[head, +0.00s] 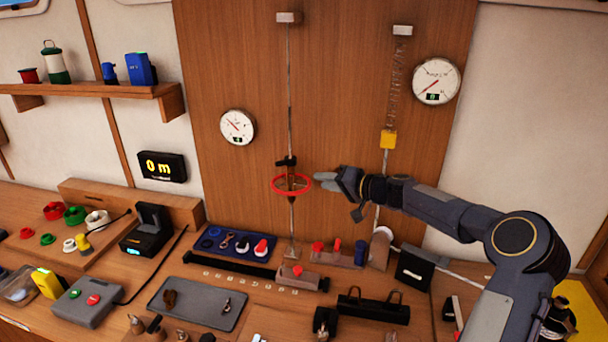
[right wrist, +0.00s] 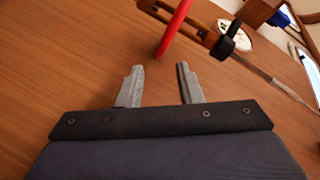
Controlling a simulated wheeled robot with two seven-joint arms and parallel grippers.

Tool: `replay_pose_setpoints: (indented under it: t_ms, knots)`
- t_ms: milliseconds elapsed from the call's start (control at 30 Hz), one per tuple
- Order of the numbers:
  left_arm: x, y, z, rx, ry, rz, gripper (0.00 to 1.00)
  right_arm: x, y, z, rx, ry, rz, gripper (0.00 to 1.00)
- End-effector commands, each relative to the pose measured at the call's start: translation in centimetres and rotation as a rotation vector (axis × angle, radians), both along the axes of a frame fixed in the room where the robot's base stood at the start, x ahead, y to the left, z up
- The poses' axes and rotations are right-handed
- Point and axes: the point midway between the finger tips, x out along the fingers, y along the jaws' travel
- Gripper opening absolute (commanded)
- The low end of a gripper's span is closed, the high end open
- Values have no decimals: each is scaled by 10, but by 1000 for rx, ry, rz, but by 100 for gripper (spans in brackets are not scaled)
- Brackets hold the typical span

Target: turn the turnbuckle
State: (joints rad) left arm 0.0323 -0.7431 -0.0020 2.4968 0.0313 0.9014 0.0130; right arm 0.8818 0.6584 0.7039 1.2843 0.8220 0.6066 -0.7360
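The turnbuckle (head: 290,202) hangs in a thin upright line in front of the wooden wall panel, with a red ring (head: 292,191) around it. In the right wrist view the turnbuckle's brass-coloured body (right wrist: 200,31) and the red ring (right wrist: 172,32) show at the top. My right gripper (head: 322,180) is just right of the ring in the head view. In the right wrist view its fingers (right wrist: 158,78) are apart with nothing between them, and the ring's near edge lies just beyond the tips. My left gripper is not in view.
A round gauge (head: 237,127) is on the panel to the left; another (head: 436,81) is at upper right. A spring line with a yellow block (head: 388,140) hangs to the right, behind my forearm. A display (head: 162,166) reads "0 m". The bench below holds trays and tools.

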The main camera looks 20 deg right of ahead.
Motion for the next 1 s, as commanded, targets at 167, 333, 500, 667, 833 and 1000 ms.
replay_pose_setpoints:
  t_ms: [167, 333, 500, 667, 833, 1000]
  knots:
    - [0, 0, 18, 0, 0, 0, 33, 26, 17, -3, 3, 2, 4, 33]
    - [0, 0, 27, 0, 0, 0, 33, 43, 26, -9, 0, 3, 3, 33]
    - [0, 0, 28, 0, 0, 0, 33, 48, 29, -12, -1, 3, 1, 33]
    - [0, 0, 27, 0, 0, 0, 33, 48, 29, -12, -2, 3, 2, 33]
    - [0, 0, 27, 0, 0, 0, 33, 48, 29, -12, -1, 3, 1, 16]
    - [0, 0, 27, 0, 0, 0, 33, 48, 29, -13, -1, 3, 1, 0]
